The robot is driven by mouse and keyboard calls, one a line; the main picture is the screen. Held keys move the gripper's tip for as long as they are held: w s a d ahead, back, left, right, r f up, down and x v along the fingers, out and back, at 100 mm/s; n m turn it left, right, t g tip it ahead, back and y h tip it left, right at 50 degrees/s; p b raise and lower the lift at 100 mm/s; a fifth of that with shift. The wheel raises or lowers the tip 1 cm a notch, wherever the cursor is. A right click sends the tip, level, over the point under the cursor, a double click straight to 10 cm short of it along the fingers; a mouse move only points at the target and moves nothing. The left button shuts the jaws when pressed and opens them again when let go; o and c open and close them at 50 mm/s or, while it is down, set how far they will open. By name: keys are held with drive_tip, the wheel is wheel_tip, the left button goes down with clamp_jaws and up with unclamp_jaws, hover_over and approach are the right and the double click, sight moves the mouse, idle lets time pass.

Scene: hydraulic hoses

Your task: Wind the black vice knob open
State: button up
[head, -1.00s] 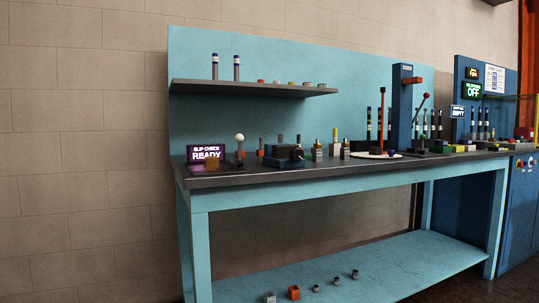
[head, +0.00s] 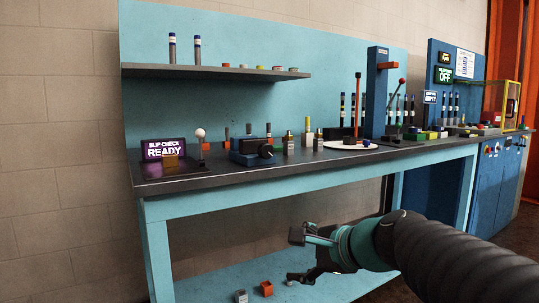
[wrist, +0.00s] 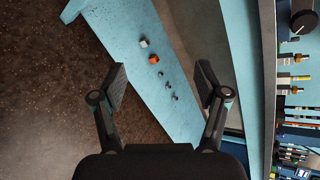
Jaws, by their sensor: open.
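The vice (head: 246,146) is a dark block on the workbench top, left of the middle in the head view. Its round black knob (head: 266,151) faces the front of the bench. A round black knob (wrist: 303,21) also shows at the top right edge of the wrist view. My gripper (head: 297,258) is open and empty, below the bench top and in front of the lower shelf, well apart from the vice. In the wrist view my gripper (wrist: 160,78) has its two fingers spread wide. How far the vice jaws are open cannot be told.
The bench top's front edge (head: 300,169) lies above my gripper. A white-balled lever (head: 200,134) and a "SLIP CHECK READY" sign (head: 164,149) stand left of the vice. Small fittings stand to its right. A lower shelf (head: 205,288) holds loose fittings, including an orange one (head: 267,288).

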drive_tip(key=w+a+r+m+t+y+p, duration=0.2)
drive_tip(key=w+r+m+t, duration=0.1)
drive_tip(key=w+r+m, duration=0.7)
drive_tip(key=m+t+p, duration=0.1)
drive_tip(key=m+t, duration=0.2)
drive_tip(key=m, duration=0.4)
approach(268, 151)
drive_tip(key=p+x, duration=0.1)
drive_tip(key=x, duration=1)
drive_tip(key=shift+p, duration=0.35)
